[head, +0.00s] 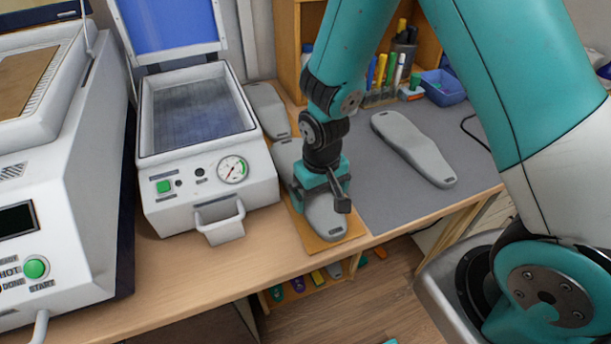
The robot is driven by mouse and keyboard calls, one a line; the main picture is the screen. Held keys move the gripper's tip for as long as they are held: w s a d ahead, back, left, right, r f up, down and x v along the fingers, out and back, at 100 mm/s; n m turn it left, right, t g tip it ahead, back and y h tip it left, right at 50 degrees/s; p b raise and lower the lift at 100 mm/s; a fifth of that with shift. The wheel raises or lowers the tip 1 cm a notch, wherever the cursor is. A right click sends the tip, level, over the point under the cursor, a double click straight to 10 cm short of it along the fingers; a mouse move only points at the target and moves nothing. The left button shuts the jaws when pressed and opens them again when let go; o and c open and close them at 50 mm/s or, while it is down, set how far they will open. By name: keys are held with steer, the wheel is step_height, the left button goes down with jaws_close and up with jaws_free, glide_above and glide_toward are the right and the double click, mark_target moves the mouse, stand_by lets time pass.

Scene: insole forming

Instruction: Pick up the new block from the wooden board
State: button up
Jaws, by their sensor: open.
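A grey, foot-shaped block lies on the wooden board (304,230) at the front edge of the bench. Its near end (323,222) shows below my gripper, and a grey part behind the gripper looks like its far end. My gripper (320,197) is over the middle of this block, pointing down, with one finger on each side. The jaws are open. The gripper body hides the middle of the block, and I cannot tell whether the fingers touch it.
A second grey block (415,148) lies on the grey mat (385,213) to the right. A larger machine (60,190) is at left. Pens and a blue bin (443,88) are at the back.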

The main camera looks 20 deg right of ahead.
steer(key=shift+f, duration=0.85)
steer(key=shift+c, duration=0.5)
steer(key=c, duration=0.7)
steer(key=shift+r, duration=0.2)
